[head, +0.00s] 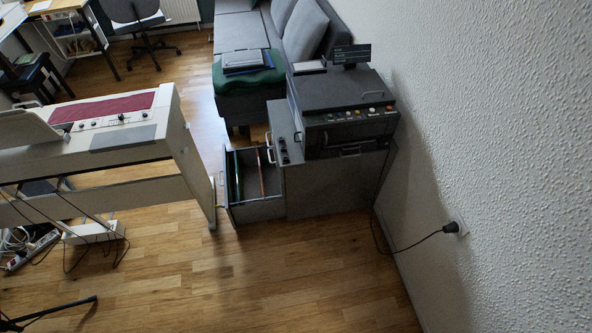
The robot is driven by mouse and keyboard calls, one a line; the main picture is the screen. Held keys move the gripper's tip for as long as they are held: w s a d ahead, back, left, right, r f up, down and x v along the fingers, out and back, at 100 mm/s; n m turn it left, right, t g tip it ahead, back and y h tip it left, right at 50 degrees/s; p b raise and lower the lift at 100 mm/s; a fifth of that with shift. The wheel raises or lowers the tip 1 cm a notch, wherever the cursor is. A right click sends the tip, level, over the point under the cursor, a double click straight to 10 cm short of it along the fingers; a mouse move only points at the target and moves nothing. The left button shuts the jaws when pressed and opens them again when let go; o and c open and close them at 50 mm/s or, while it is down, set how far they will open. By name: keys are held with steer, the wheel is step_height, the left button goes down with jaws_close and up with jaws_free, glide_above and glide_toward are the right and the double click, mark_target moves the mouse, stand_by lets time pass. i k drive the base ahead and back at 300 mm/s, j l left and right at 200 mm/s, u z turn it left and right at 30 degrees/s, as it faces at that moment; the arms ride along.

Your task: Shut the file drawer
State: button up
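The file drawer (255,210) is pulled out to the left from a grey cabinet (325,190) by the wall. Thin green and reddish-brown dividers or folders stand inside it. The drawer's front panel (226,190) faces left, close to the end of the digital piano (110,130). A small handle-like part (221,178) shows on the front panel's outer side. My gripper is not in view.
A dark machine with coloured buttons (345,110) stands on the cabinet, its cord (400,252) running to a wall plug. A power strip and cables (35,250) lie at left. Wooden floor (250,280) in front is clear. A sofa (250,35) stands behind.

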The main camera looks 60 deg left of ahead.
mark_target(254, 209)
steer(key=u, duration=2.05)
steer(key=i+l, duration=0.1)
steer(key=i, duration=0.45)
steer(key=i+l+u, duration=0.1)
steer(key=i, duration=0.4)
steer(key=i+l, duration=0.15)
steer(key=i, duration=0.4)
steer(key=u, duration=0.05)
